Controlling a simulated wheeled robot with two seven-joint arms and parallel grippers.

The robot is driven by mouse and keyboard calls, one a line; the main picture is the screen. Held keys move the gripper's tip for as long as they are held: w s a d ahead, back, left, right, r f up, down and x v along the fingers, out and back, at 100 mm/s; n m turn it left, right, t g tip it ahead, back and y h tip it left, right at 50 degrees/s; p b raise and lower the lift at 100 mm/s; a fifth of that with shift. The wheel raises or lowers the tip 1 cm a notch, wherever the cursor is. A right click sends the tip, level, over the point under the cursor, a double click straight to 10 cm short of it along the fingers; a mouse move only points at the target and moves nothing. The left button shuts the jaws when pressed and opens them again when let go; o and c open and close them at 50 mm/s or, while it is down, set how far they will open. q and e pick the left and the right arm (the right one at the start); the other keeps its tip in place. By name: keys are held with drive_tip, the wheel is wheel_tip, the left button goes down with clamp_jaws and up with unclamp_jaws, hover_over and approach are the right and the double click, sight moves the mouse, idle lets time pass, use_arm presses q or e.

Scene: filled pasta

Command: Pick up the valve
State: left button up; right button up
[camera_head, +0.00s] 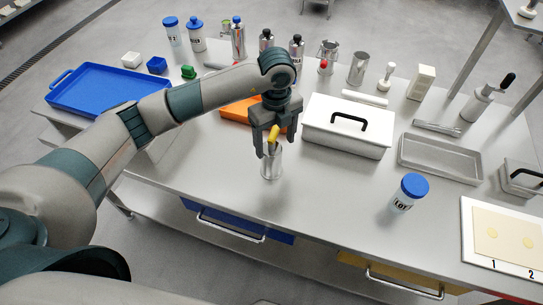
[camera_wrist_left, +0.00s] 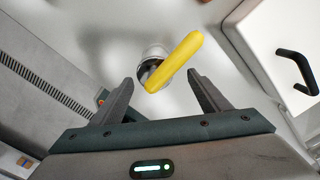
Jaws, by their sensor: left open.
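The valve has a yellow lever handle (camera_head: 274,133) and stands at a metal cylinder (camera_head: 271,163) on the table, near the front middle. In the left wrist view the yellow lever (camera_wrist_left: 175,62) lies slantwise over the round metal part (camera_wrist_left: 152,60). My left gripper (camera_head: 272,148) points down over it, open, with a finger on either side of the lever. In the wrist view both fingers (camera_wrist_left: 160,84) show apart with nothing clamped between them. Whether a finger touches the lever cannot be told. My right gripper is not in view.
A white lidded box (camera_head: 347,145) with a black handle stands close right of my left gripper. An orange tray (camera_head: 239,110) lies behind it. A blue tray (camera_head: 84,106) is at left, a blue-capped jar (camera_head: 408,194) at right. The table front between gripper and jar is clear.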

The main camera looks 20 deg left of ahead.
use_arm(q)
wheel_tip(320, 180, down, 2)
drive_tip(key=shift+f, duration=0.15)
idle(0.3)
drive_tip(key=shift+a+f+p, duration=0.15)
drive_tip(key=shift+f+p, duration=0.2)
drive_tip(key=shift+p, duration=0.3)
drive_tip(key=f, duration=0.1)
drive_tip(key=f+p, duration=0.2)
drive_tip(key=shift+s+a+f, duration=0.15)
drive_tip(key=shift+a+f, duration=0.2)
drive_tip(key=shift+f, duration=0.45)
